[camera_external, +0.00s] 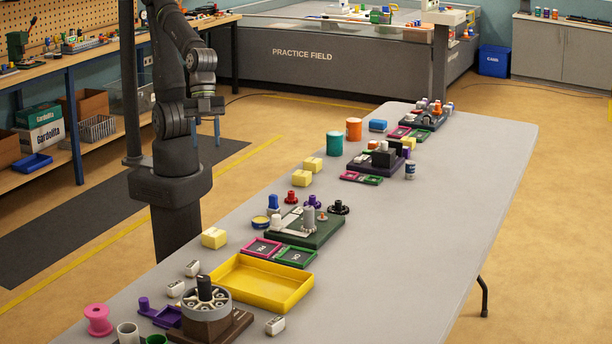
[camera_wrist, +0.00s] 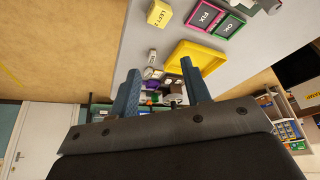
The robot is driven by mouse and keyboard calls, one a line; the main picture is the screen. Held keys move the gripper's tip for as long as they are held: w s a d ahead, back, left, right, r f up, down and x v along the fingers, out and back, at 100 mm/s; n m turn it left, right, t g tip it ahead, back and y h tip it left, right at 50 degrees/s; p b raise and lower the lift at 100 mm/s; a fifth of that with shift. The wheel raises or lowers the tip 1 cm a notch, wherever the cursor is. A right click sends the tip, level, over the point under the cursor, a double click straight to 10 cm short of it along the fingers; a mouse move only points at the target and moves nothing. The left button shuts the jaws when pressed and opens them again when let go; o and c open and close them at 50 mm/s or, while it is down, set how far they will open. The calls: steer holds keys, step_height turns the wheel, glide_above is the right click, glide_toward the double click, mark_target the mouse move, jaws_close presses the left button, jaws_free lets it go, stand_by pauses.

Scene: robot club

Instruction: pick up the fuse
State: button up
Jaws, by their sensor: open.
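I cannot make out for certain which small part is the fuse; several small parts stand on and around the stations on the long grey table (camera_external: 390,240). A dark green board (camera_external: 318,236) near the middle carries a grey post and small parts, with blue, red and purple pieces behind it. A grey round fixture (camera_external: 206,309) with a black knob-like piece on top stands at the near end. My gripper shows in the wrist view (camera_wrist: 163,88) with its two blue fingers apart and nothing visibly held. It is above the table, away from the parts.
A yellow tray (camera_external: 262,283) lies on the table beside a pink FIX tray (camera_external: 262,247) and a green OK tray (camera_external: 295,256). White labelled blocks (camera_external: 192,268), a pink spool (camera_external: 98,320) and yellow blocks (camera_external: 214,238) stand nearby. The table's right side is clear.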

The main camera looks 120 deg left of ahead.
steer(key=w+d+f+m+g, duration=0.1)
steer(key=w+d+f+m, duration=0.2)
steer(key=w+d, duration=0.45)
steer(key=m+g, duration=0.1)
steer(key=m, duration=0.2)
glide_toward(192, 264)
steer(key=shift+h, duration=0.4)
steer(key=x, duration=0.8)
steer(key=shift+a+f, duration=0.25)
steer(key=shift+f, duration=0.25)
jaws_close()
